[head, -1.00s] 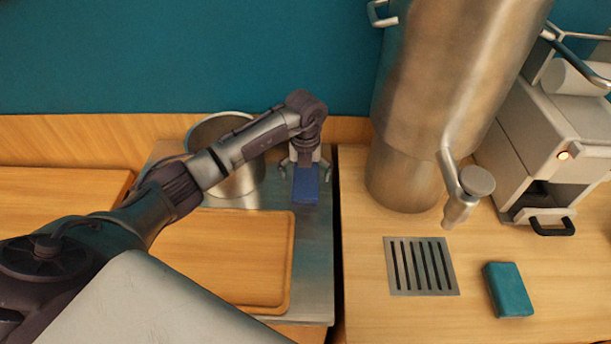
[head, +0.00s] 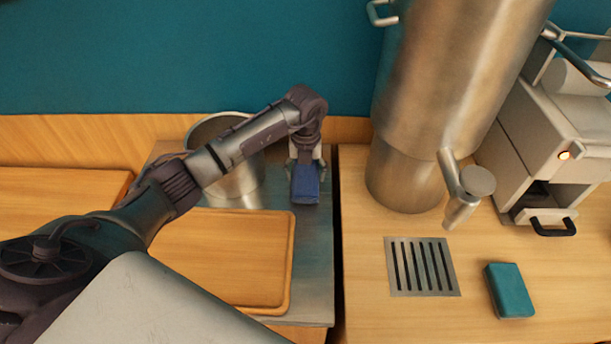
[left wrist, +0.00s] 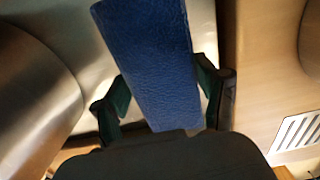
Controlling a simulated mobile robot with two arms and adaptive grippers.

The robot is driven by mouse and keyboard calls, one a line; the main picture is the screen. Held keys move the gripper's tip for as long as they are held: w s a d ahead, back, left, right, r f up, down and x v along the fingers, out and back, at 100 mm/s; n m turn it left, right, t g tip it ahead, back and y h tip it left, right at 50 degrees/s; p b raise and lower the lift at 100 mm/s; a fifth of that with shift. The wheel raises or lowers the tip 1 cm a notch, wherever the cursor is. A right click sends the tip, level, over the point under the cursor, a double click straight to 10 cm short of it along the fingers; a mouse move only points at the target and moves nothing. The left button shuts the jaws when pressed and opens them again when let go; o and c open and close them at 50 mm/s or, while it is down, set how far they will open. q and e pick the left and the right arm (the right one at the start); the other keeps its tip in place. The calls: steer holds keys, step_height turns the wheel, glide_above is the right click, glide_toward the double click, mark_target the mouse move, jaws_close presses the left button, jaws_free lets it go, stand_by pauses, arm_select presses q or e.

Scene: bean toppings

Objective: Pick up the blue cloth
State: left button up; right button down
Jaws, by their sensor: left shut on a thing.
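The blue cloth (head: 305,188) is a small folded block at the right edge of the metal counter, beside the metal pot. My left gripper (head: 306,169) reaches down over it from above and is shut on it. In the left wrist view the blue cloth (left wrist: 150,62) lies between the two fingers of my left gripper (left wrist: 162,100), with a finger at each side. I cannot tell whether the cloth is clear of the counter. My right gripper is not in view.
A metal pot (head: 238,180) stands left of the cloth, behind a wooden board (head: 240,250). To the right are a tall metal dispenser (head: 405,150), a drain grate (head: 421,266), a teal sponge (head: 509,290) and a white machine (head: 545,140). A dark gap separates the counters.

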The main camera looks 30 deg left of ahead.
arm_select(q)
step_height(320, 180, up, 3)
steer(key=shift+w+f+b, duration=0.1)
steer(key=shift+b, duration=0.4)
steer(key=s+d+r+b, duration=0.1)
steer(key=s+d+r, duration=0.5)
steer(key=d, duration=0.4)
steer(key=shift+s+r+b, duration=0.2)
steer(key=shift+r+b, duration=0.1)
steer(key=shift+r, duration=0.3)
